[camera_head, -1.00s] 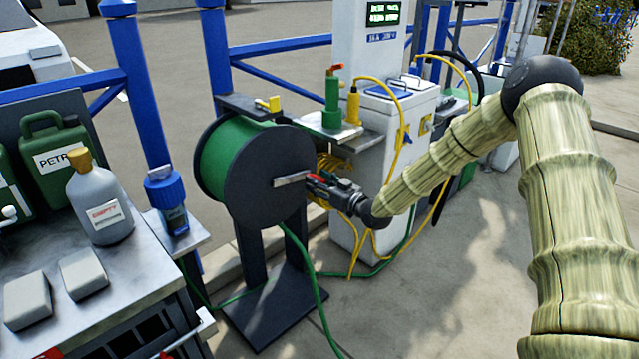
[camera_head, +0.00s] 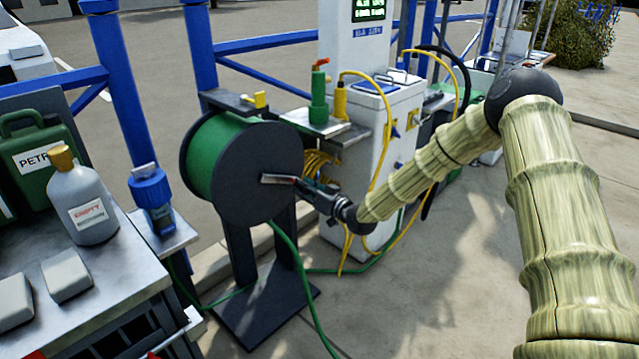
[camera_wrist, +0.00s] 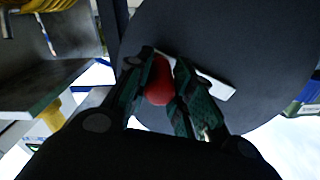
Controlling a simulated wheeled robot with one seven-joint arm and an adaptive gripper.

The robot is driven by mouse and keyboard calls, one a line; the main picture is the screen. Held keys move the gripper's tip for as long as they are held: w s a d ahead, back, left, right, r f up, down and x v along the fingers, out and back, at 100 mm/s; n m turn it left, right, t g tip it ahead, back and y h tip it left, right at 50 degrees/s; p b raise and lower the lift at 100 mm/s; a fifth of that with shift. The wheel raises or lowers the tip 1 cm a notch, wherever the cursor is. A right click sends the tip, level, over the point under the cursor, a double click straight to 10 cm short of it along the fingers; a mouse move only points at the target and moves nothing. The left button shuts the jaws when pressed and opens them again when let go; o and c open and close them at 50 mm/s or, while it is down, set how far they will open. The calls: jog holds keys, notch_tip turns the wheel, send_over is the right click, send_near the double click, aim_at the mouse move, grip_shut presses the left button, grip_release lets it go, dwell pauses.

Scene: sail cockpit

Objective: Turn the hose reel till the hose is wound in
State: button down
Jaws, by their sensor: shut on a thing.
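The hose reel (camera_head: 225,165) is a dark-sided drum wound with green hose, on a dark stand. Its dark side disc also fills much of the wrist view (camera_wrist: 250,45). A pale crank arm (camera_head: 277,179) lies across the disc, and it shows in the wrist view (camera_wrist: 215,88). A red knob (camera_wrist: 158,82) stands at the end of the crank. My gripper (camera_head: 303,187) is at the disc's face, with its fingers shut around the red knob. The loose green hose (camera_head: 298,280) hangs from the reel and runs onto the ground.
A metal worktop (camera_head: 110,250) with a grey bottle (camera_head: 82,205) and a green petrol can (camera_head: 40,160) stands at left. A white pump pedestal (camera_head: 390,130) with yellow hoses stands behind my gripper. Open paving lies at right.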

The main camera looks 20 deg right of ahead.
jog(key=shift+s+a+f+m, duration=0.15)
jog(key=shift+a+f+m, duration=0.05)
jog(key=shift+f+m, duration=0.3)
jog(key=shift+s+a+f+m, duration=0.15)
jog(key=shift+a+f+m, duration=0.05)
jog(key=shift+f+m, duration=0.25)
jog(key=s+a+f+m+b, duration=0.1)
jog(key=s+a+f+m, duration=0.3)
jog(key=a+m, duration=0.3)
jog(key=shift+s+a+m, duration=0.2)
jog(key=shift+a+m, duration=0.15)
jog(key=shift+m, duration=1.5)
jog(key=shift+f, duration=0.15)
jog(key=c, duration=1.2)
grip_release()
jog(key=v, duration=1.2)
